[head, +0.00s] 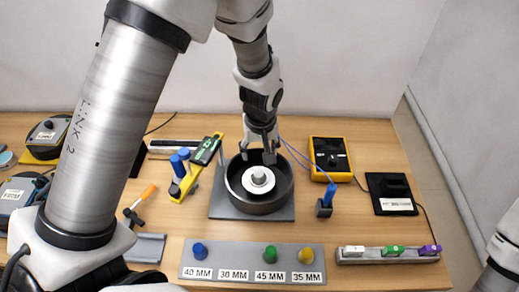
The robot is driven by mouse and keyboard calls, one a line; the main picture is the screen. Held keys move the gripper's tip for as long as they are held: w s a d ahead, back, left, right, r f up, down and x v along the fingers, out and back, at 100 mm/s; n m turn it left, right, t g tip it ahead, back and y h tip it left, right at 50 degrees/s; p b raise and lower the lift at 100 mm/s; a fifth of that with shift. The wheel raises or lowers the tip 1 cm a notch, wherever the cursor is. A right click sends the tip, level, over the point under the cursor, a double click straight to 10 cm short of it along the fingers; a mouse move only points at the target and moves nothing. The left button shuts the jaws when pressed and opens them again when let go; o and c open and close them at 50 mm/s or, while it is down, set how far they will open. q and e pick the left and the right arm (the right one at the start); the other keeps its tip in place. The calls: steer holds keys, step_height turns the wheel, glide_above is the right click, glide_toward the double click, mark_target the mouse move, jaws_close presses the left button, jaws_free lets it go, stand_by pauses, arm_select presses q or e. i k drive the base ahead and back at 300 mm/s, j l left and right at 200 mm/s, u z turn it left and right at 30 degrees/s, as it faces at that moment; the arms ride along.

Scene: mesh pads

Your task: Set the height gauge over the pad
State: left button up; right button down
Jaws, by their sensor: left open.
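A round black dish (260,207) stands on a grey base plate (225,211). A white disc with a grey knob (259,178) sits inside the dish. My left gripper (259,156) is open, pointing down at the back of the dish, just behind and above the knob. Nothing shows between its fingers. A grey rack (252,250) labelled 40, 30, 45 and 35 MM holds blue (199,250), green (270,253) and yellow (306,256) knobbed pieces; the 30 MM place shows no knob. I cannot tell which piece is the height gauge or the pad. My right gripper is out of view.
A yellow meter (330,158), a blue-handled probe (327,202) and a black box (390,193) stand right. A grey strip (388,259) carries white, green and purple pieces. A screwdriver (140,203) lies left.

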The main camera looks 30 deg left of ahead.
mark_target(202, 157)
steer(key=k, duration=1)
